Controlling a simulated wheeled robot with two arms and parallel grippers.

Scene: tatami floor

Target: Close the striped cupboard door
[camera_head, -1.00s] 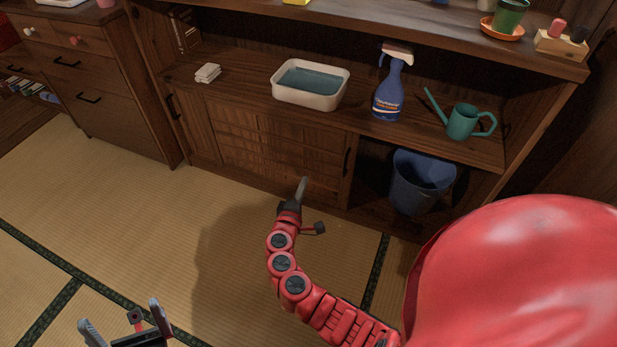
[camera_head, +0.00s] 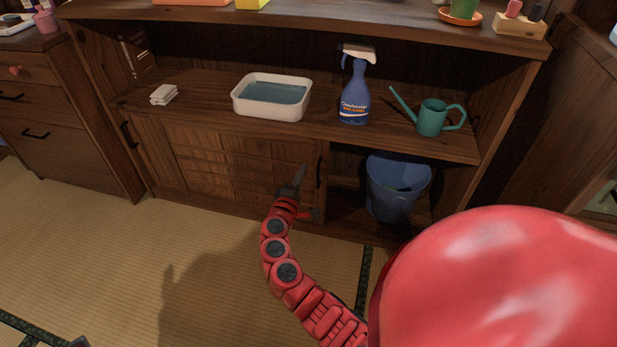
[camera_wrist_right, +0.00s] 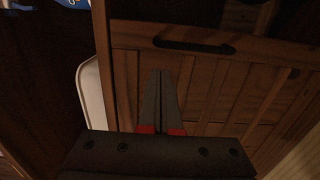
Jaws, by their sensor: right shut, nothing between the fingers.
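The striped cupboard door (camera_head: 235,160) is the slatted wooden panel in the lower part of the cupboard, with a dark upright handle (camera_head: 320,172) near its right edge. To the right of that edge the lower compartment is open. My right gripper (camera_head: 299,178) is in front of the door, just left of the handle, its fingers shut and empty. In the right wrist view the shut fingers (camera_wrist_right: 160,95) point toward the slats, with the handle (camera_wrist_right: 194,46) beyond them. Whether they touch the door cannot be told.
A blue bucket (camera_head: 395,190) stands in the open compartment. On the shelf above are a white basin (camera_head: 272,112) of water, a spray bottle (camera_head: 355,95), a green watering can (camera_head: 433,118) and folded cloths (camera_head: 164,94). The tatami floor in front is clear.

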